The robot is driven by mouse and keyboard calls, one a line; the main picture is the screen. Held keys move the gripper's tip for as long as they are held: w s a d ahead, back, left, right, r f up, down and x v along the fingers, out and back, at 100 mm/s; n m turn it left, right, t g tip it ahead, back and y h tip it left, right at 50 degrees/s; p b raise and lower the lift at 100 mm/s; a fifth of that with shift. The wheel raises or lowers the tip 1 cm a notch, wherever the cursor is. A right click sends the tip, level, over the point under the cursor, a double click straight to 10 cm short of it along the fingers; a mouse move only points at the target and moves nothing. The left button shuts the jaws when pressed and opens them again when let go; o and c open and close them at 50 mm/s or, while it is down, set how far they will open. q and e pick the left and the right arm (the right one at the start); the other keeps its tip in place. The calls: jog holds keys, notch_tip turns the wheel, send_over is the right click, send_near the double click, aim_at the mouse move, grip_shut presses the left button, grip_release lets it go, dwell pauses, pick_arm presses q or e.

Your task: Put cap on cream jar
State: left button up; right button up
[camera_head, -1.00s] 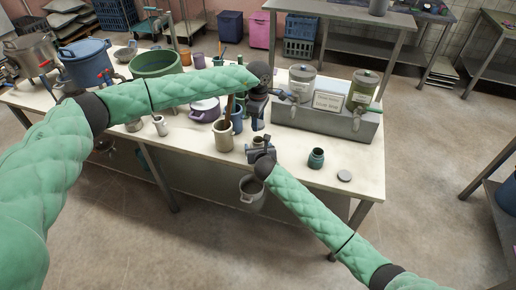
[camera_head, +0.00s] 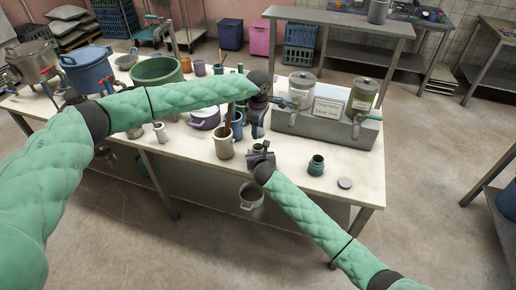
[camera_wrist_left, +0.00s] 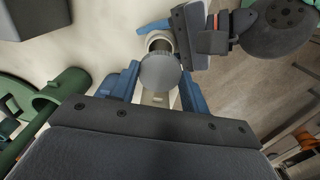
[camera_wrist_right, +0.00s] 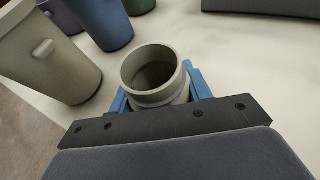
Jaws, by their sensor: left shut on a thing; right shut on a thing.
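My left gripper (camera_head: 258,116) is shut on a round grey cap (camera_wrist_left: 160,73), held between its blue fingers in the left wrist view. My right gripper (camera_head: 260,151) is shut on an open cream jar (camera_wrist_right: 154,76), upright in the right wrist view, with its round mouth bare. In the left wrist view the cream jar (camera_wrist_left: 159,40) shows partly behind the cap, and my right gripper's dark body is beside it. In the head view my left gripper is above and close to my right one; the cap and jar are hard to make out there.
A teal jar (camera_head: 316,166) and a grey disc (camera_head: 345,183) stand on the table at the right. A beige pitcher (camera_head: 223,139) stands close left of my right gripper. A grey dispenser stand (camera_head: 325,125) is behind. The table's front right is otherwise clear.

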pick_arm(q)
jog(key=shift+f, duration=2.3)
jog(key=shift+f, duration=0.15)
jog(key=shift+f, duration=0.75)
jog(key=shift+f, duration=0.3)
jog(key=shift+s+f, duration=0.15)
jog(key=shift+f, duration=0.25)
